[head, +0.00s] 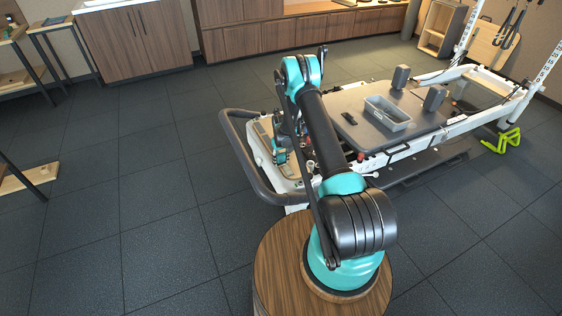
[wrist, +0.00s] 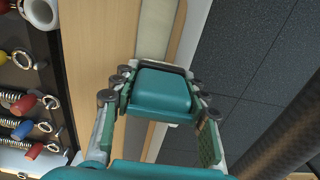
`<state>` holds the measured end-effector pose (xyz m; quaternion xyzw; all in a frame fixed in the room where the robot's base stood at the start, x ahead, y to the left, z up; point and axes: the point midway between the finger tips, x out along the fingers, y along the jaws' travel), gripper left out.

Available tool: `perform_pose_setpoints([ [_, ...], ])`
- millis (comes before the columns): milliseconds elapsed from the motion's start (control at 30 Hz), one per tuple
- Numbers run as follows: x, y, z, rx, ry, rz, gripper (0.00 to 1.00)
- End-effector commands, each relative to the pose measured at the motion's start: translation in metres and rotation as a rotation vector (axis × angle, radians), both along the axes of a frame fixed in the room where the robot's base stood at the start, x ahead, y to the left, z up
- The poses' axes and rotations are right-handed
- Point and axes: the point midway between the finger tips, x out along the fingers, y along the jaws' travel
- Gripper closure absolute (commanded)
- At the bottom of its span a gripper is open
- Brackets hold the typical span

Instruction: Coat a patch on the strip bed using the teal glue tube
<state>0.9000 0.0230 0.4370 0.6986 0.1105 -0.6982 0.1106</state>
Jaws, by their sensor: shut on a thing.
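In the wrist view my gripper (wrist: 160,95) is shut, its fingers either side of a rounded teal body, which I take for the teal glue tube (wrist: 160,88). A dark band crosses its far edge. Its nozzle cannot be made out. Behind it lies a pale strip (wrist: 155,30) between wood edges, seemingly the strip bed. I cannot tell whether the tube touches it or if there is any glue on it. In the head view my gripper (head: 279,155) is low over the near left end of the reformer; the tube is too small there to tell apart.
Springs and coloured knobs (wrist: 28,102) lie left of the wood in the wrist view. The reformer frame (head: 470,85) carries a grey carriage with a grey tray (head: 388,113) and a dark handset (head: 349,118). A dark rounded bar (head: 250,165) curves around the near end. Open floor lies left.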

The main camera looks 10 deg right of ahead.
Motion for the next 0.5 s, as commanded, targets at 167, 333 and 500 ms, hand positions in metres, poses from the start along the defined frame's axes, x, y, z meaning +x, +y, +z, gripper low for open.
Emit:
perform_pose_setpoints([
  [167,0.0,-0.0001,-0.0002,0.0,0.0,0.0,0.79],
  [333,0.0001,-0.0001,-0.0018,0.0,0.0,0.0,0.79],
  [500,0.0001,-0.0001,-0.0043,0.0,0.0,0.0,0.79],
])
